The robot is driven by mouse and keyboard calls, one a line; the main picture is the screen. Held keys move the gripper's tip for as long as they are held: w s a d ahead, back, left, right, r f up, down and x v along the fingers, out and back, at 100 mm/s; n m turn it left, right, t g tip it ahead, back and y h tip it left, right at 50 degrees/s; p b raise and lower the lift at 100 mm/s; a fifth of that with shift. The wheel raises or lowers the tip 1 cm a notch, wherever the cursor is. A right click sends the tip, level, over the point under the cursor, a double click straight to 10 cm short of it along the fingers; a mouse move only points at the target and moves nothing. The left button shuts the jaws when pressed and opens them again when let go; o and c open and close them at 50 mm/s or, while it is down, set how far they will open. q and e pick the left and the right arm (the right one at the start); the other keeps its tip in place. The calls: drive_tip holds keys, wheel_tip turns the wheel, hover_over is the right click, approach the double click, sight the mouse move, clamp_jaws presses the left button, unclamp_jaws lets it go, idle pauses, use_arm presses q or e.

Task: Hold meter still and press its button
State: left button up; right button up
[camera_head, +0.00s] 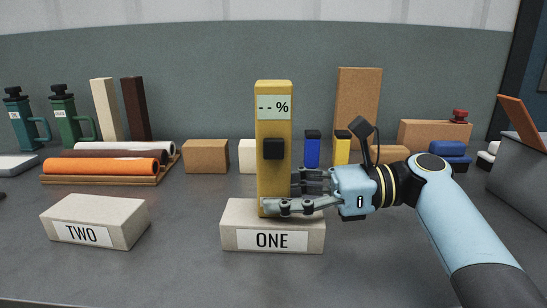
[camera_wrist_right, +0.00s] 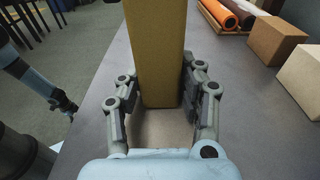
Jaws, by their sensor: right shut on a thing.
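The yellow meter (camera_head: 273,184) stands upright on the block labelled ONE (camera_head: 233,216) in the head view. Its display reads "-- %", and its black button (camera_head: 273,148) faces me. My right gripper (camera_head: 284,192) comes in from the right and is shut on the meter's lower part. In the right wrist view the meter (camera_wrist_right: 156,55) is between the two fingers of my right gripper (camera_wrist_right: 158,95). My left gripper is not in the head view. In the right wrist view a blue and dark arm part of mine shows at the left, with its end unclear.
A block labelled TWO (camera_head: 120,213) stands bare at the left. Rolls (camera_head: 105,166) lie on a board behind it. Bottles, boxes and blocks line the back, and a grey bin (camera_head: 515,165) stands at the right. The table front is clear.

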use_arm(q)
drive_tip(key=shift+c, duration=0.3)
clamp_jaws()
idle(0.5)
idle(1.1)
